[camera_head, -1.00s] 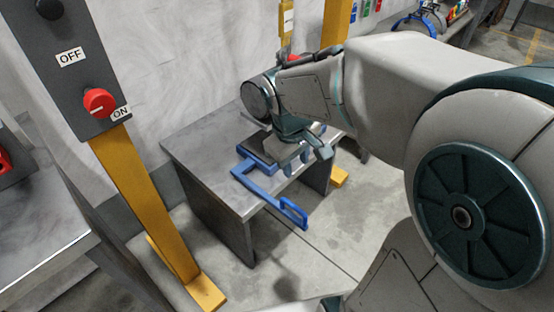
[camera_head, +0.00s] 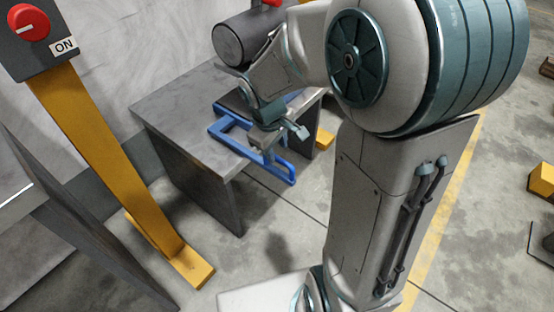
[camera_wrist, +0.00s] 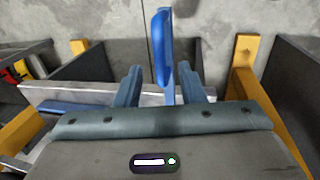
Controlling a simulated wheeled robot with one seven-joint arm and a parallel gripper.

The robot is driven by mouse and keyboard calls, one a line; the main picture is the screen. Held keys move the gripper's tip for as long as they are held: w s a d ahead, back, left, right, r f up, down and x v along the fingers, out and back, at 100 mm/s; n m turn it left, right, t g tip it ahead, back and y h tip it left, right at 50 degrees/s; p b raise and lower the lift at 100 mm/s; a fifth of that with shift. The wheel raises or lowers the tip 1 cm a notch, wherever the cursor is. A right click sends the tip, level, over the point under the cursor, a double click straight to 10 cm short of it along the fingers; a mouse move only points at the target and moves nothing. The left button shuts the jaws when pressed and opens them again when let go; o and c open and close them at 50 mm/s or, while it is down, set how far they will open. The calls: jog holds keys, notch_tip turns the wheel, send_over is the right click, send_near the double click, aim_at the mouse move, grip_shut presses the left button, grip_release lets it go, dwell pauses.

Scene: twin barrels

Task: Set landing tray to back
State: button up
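The landing tray appears to be the blue-framed piece (camera_head: 230,143) on the grey metal table, with its blue handle (camera_head: 284,172) reaching past the table's front edge. My gripper (camera_head: 268,143) is down at this handle, partly covering the blue frame. In the wrist view, the two fingers of my gripper (camera_wrist: 160,85) are spread apart. The blue handle (camera_wrist: 162,45) stands between and beyond them, with gaps on both sides. Whether a finger touches it I cannot tell. The tray's far part is mostly hidden behind my arm.
The grey table (camera_head: 185,120) stands against the wall. A yellow post (camera_head: 105,150) with a red ON switch (camera_head: 28,22) stands at the left. A yellow block (camera_head: 541,180) lies at the right. Floor in front of the table is clear.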

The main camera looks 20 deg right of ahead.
aim_at(278, 158)
jog(key=shift+w+d+f+b, duration=0.15)
jog(key=shift+f+b, duration=0.15)
jog(key=shift+f, duration=0.65)
jog(key=shift+w+d+f+b, duration=0.15)
jog(key=shift+f+b, duration=0.1)
jog(key=shift+f, duration=0.65)
jog(key=shift+s, duration=0.1)
grip_shut()
jog(key=shift+a, duration=0.1)
